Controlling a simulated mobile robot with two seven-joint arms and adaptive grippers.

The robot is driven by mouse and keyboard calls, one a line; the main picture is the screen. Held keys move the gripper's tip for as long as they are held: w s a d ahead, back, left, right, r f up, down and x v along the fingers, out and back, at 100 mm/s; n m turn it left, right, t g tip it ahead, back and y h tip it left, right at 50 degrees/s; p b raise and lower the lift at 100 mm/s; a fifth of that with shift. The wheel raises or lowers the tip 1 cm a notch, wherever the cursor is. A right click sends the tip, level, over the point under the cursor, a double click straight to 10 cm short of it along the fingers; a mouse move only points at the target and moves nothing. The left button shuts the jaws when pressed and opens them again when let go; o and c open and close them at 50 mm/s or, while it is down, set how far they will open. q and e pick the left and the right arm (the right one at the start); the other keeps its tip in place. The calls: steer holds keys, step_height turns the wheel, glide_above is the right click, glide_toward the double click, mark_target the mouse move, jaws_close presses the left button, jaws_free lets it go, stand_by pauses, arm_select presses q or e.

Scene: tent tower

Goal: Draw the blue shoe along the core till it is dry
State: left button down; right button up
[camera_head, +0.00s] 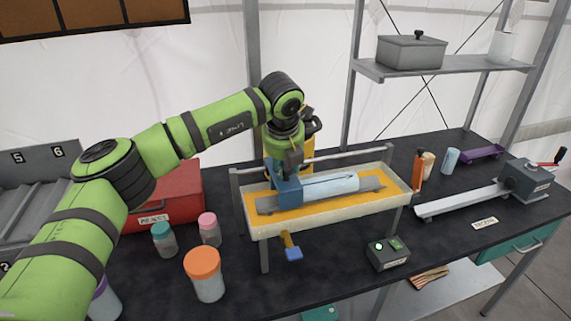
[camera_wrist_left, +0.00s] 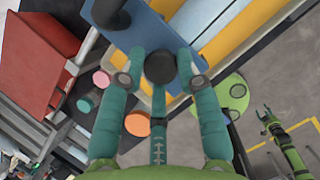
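The blue shoe (camera_head: 287,191) sits at the left end of the pale cylindrical core (camera_head: 335,186), on a grey bed inside a long white tray (camera_head: 330,216) with a yellow-orange floor. In the left wrist view the shoe shows as a blue plate (camera_wrist_left: 150,32) with a round black knob (camera_wrist_left: 160,67). My left gripper (camera_head: 286,166) is over the shoe. In the wrist view its teal fingers (camera_wrist_left: 161,62) stand on either side of the knob, with small gaps showing. What seems to be my right gripper (camera_wrist_left: 265,114) is small at the wrist view's right, away from the shoe.
A metal rail (camera_head: 350,153) runs behind the tray. A red box (camera_head: 172,197) and lidded jars (camera_head: 205,275) stand left of it. A small switch box (camera_head: 388,253) is in front. An orange-handled tool (camera_head: 419,166) stands at its right end, near a grey slide rail (camera_head: 460,201).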

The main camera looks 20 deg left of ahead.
arm_select(q)
steer(key=shift+a+f, duration=0.1)
steer(key=shift+a, duration=0.05)
steer(key=shift+s+a+f+b, duration=0.15)
steer(key=shift+s+a+b, duration=0.3)
steer(key=shift+b, duration=0.7)
steer(key=shift+s+a, duration=0.15)
steer(key=shift+a, duration=0.25)
steer(key=shift+s+a+r, duration=0.1)
steer(key=shift+a+r, duration=0.05)
steer(key=shift+r, duration=0.1)
arm_select(e)
steer(key=f, duration=0.2)
steer(key=shift+s+f, duration=0.3)
steer(key=shift+s, duration=0.1)
arm_select(q)
steer(key=c, duration=1)
jaws_free()
steer(key=shift+o, duration=0.5)
steer(key=shift+a, duration=0.1)
arm_select(e)
steer(key=shift+a, duration=0.1)
